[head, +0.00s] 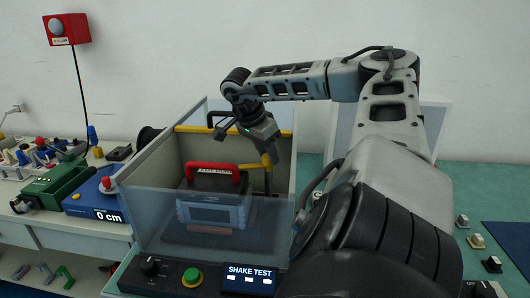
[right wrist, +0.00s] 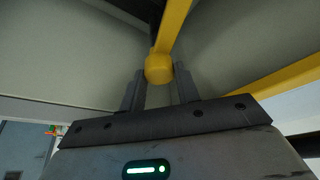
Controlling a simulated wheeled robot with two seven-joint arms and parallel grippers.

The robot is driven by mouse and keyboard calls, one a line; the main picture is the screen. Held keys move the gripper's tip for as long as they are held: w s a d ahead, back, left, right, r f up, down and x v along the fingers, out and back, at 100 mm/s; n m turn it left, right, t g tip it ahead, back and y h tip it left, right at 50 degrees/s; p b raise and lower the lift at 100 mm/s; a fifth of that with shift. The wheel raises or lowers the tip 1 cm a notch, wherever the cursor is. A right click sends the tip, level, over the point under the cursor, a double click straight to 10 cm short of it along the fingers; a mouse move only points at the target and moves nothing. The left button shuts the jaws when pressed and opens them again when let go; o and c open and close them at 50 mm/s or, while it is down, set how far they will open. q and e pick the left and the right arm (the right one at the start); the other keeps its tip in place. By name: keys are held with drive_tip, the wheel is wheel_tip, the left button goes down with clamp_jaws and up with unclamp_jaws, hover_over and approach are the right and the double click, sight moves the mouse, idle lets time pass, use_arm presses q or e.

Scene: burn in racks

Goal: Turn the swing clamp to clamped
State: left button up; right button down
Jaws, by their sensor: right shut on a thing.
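The swing clamp is a yellow arm (head: 267,159) at the right side inside the clear-walled shake test box (head: 143,215). In the right wrist view the yellow clamp arm (right wrist: 175,25) comes down from the top and ends in a rounded knob between my fingers. My right gripper (right wrist: 161,88) is shut on this end; in the head view its fingertips are partly hidden by its own body. A grey device (head: 215,207) with a red handle (head: 212,168) stands in the box, left of the clamp. My left gripper is not in view.
A yellow bar runs along the box's back rim (head: 205,129). The front panel has a black knob (head: 150,266), a green button (head: 192,277) and a SHAKE TEST display (head: 249,279). A blue scale (head: 90,201) and a green unit (head: 58,182) stand left.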

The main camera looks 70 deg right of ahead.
drive_tip(key=c, duration=1)
unclamp_jaws()
drive_tip(key=shift+r, duration=0.1)
drive_tip(key=p+v, duration=0.3)
drive_tip(key=v, duration=1.2)
drive_tip(key=shift+w+a+r, duration=0.1)
drive_tip(key=shift+a+r, duration=0.15)
drive_tip(key=shift+r, duration=0.1)
